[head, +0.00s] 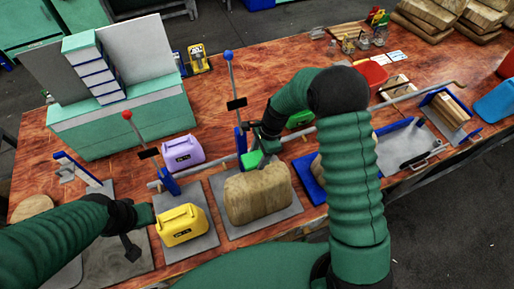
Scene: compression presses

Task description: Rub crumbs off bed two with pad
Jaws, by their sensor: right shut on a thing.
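Several presses with grey beds stand in a row along the wooden table. I cannot tell which one is bed two, and no crumbs are clear at this size. My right gripper (262,147) is shut on a green pad (251,159), just behind a brown block (257,193) on a middle grey bed (233,228). The arm hides part of the gripper. My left gripper (131,246) is over the left grey bed (108,262), beside a yellow jug (181,225); its fingers are too dark to read.
A purple jug (182,152) stands behind the yellow one. Upright levers with a red knob (127,115) and a blue knob (228,56) rise nearby. A green-and-white cabinet (122,122) fills the back left. A grey bed (408,148) at right looks mostly bare.

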